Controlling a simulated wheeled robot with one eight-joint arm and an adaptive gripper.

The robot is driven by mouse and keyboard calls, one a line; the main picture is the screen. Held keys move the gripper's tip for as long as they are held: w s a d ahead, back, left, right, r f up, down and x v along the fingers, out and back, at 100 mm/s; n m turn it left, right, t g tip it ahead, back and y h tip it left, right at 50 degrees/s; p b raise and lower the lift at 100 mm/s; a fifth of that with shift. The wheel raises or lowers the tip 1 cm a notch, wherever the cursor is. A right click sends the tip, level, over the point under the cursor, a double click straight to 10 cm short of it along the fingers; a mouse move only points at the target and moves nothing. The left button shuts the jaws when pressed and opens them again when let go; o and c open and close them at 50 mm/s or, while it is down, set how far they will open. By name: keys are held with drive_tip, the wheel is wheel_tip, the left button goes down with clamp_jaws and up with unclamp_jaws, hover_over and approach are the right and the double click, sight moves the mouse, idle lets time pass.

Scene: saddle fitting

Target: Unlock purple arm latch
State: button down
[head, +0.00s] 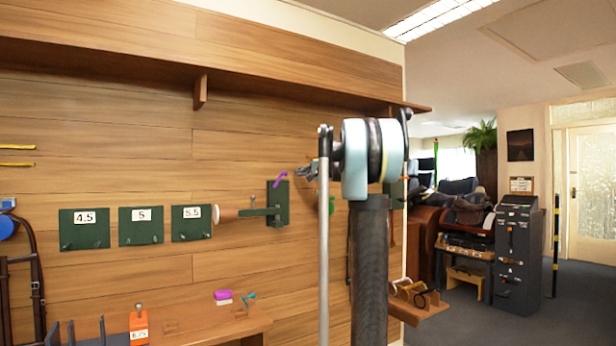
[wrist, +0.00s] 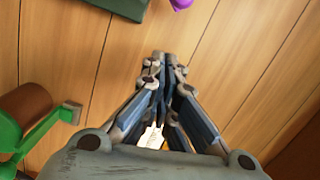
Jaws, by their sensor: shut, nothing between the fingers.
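The purple latch (head: 280,180) sits at the top of a dark green wall bracket (head: 279,204) whose arm points left and ends in a round pale pad. In the wrist view a purple piece (wrist: 181,4) shows at the top edge, beside a dark green plate (wrist: 118,7). My gripper (head: 307,173) is just right of the latch in the head view, and a gap shows between them. In the wrist view its fingertips (wrist: 165,58) are together and empty, below the purple piece. Most of the latch is cut off in the wrist view.
A bright green arm (wrist: 38,140) with a brown pad (wrist: 25,104) is at the left of the wrist view. A shelf (head: 240,75) runs above the bracket. Green numbered plates (head: 141,226) hang to the left. A wooden bench (head: 205,325) with small items stands below.

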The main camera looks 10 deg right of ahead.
drive_tip(key=shift+s+a+f, duration=0.15)
drive_tip(key=shift+s+a, duration=0.3)
drive_tip(key=shift+a, duration=0.4)
drive_tip(key=shift+s+a+f, duration=0.15)
drive_tip(key=shift+s+a, duration=0.3)
drive_tip(key=shift+a, duration=0.35)
drive_tip(key=shift+s+a+r+n, duration=0.3)
drive_tip(key=shift+a+r+n, duration=0.3)
drive_tip(key=shift+a+r, duration=0.15)
drive_tip(key=shift+d, duration=0.1)
